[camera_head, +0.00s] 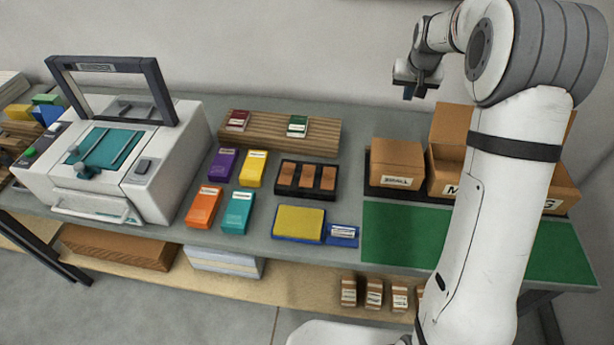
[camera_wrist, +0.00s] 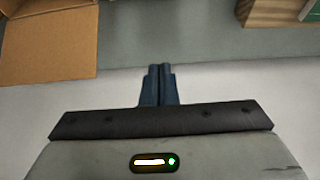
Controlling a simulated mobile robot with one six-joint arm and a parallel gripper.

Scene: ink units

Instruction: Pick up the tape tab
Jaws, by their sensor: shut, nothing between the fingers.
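I cannot tell for certain which thing is the tape tab. A small blue piece with a white label (camera_head: 342,235) lies at the bench's front edge, right beside a yellow pad in a blue tray (camera_head: 298,223). My gripper (camera_head: 409,91) is raised high above the back of the bench, over the cardboard boxes and far from the blue piece. Its two dark blue fingers are together and empty in the wrist view (camera_wrist: 160,70). No tape tab shows in the wrist view.
A white machine with its lid raised (camera_head: 140,170) stands at the left. Coloured cartons (camera_head: 203,207) and a dark tray with brown blocks (camera_head: 283,189) lie mid-bench. A small cardboard box (camera_head: 397,164) stands behind a clear green mat (camera_head: 400,235). My arm hides the mat's middle.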

